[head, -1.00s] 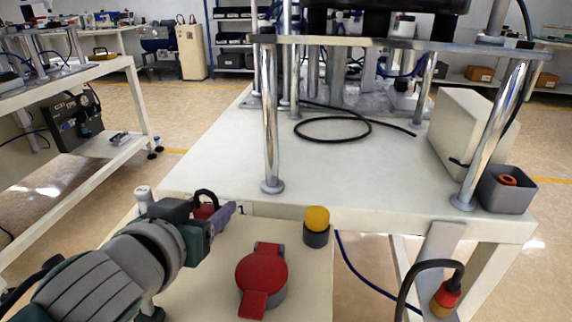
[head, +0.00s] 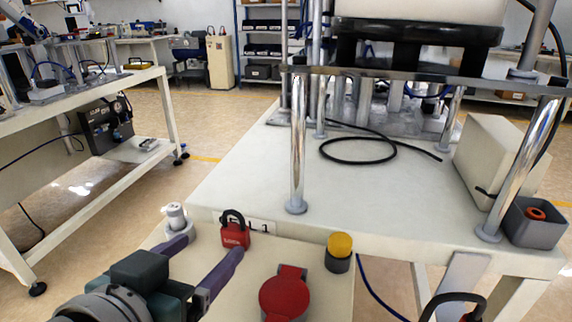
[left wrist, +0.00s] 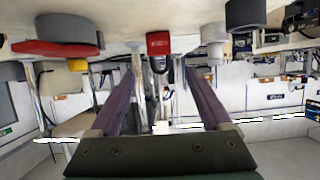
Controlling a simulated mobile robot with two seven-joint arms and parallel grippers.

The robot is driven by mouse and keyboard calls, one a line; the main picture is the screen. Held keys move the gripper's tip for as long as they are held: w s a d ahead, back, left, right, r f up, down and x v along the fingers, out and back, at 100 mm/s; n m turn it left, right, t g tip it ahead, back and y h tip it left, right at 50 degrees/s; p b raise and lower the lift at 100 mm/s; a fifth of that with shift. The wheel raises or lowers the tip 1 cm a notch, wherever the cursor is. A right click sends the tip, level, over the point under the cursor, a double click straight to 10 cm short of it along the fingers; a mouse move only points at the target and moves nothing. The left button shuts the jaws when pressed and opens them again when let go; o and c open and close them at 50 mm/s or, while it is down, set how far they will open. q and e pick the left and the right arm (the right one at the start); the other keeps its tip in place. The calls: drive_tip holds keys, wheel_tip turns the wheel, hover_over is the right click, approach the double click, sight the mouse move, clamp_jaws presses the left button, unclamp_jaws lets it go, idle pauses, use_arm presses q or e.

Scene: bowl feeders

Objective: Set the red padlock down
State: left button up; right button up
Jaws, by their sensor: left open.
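The red padlock (head: 235,232) with a dark shackle stands upright on the small cream side surface (head: 215,285), near the edge of the white table. It also shows in the left wrist view (left wrist: 158,44), at the top middle, beyond and between the fingers. My left gripper (head: 208,258) is open, its two purple fingers apart and pointing toward the padlock. In the left wrist view (left wrist: 163,90) nothing is held between the fingers. My right gripper is not in view.
A grey and white knob (head: 176,219) stands left of the padlock. A red round switch cover (head: 284,296) and a yellow button (head: 340,245) stand to its right. A chrome post (head: 297,150) rises from the white table (head: 250,185) behind. A grey bin (head: 535,224) sits far right.

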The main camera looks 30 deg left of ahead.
use_arm(q)
drive_tip(key=shift+v, duration=1.05)
drive_tip(key=shift+s+a, duration=0.15)
drive_tip(key=shift+s, duration=0.05)
drive_tip(key=shift+s+a+g, duration=0.2)
drive_tip(key=shift+a+g, duration=0.1)
drive_tip(key=shift+g, duration=0.1)
drive_tip(key=s+g, duration=0.1)
drive_tip(key=s+f+g, duration=0.1)
drive_tip(key=g, duration=0.1)
drive_tip(key=shift+s+f, duration=0.1)
drive_tip(key=shift+s, duration=0.1)
drive_tip(key=s+d+m+g+h, duration=0.3)
drive_tip(key=s+d+m+g, duration=0.1)
drive_tip(key=s, duration=0.4)
drive_tip(key=shift+s+d+f+m+g, duration=0.25)
drive_tip(key=shift+d+g, duration=0.25)
drive_tip(key=shift+g, duration=0.3)
